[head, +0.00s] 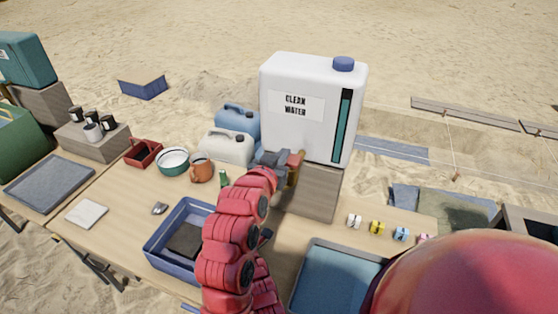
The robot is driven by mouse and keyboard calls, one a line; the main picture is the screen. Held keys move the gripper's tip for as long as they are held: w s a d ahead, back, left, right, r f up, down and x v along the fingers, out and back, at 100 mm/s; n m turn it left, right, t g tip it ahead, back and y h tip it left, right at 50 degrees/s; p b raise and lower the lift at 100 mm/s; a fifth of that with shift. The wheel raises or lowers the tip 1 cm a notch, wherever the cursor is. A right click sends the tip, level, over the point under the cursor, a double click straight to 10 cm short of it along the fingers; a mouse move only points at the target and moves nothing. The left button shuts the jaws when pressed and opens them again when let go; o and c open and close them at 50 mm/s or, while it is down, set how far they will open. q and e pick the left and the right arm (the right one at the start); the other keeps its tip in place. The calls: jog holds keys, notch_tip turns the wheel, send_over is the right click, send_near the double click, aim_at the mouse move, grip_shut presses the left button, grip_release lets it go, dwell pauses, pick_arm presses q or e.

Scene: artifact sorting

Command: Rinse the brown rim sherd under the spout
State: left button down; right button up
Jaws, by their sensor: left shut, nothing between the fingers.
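The white water container (300,125), labelled "CLEAN WATER", stands upright at the back of the table. My left gripper (271,158) is grey and shut, with nothing between its fingers. It is in front of the container's lower left part. A reddish-brown and tan piece (295,166) shows just right of the gripper; I cannot tell whether it is the spout or something else. I cannot make out the brown rim sherd with certainty. A blue basin (160,238) stands left of my arm, with a dark flat piece (186,240) inside. My right gripper is not in view.
An orange-brown mug (201,171), a green-white bowl (172,161) and a red tray (143,153) stand at the back left. Two jugs (226,148) (238,121) are beside the container. A blue tray (335,275) is at the front, with small coloured items (377,227) behind it.

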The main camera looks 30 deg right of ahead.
aim_at(289, 164)
pick_arm(q)
jog(key=w+d+f, duration=0.3)
jog(key=d+f, duration=0.1)
jog(key=f, duration=0.1)
dwell(0.3)
jog(key=shift+f, duration=0.1)
notch_tip(289, 164, down, 2)
jog(key=shift+a, duration=0.1)
dwell(0.9)
jog(key=s+a+r, duration=0.6)
jog(key=a, duration=0.1)
jog(key=shift+a+r, duration=0.3)
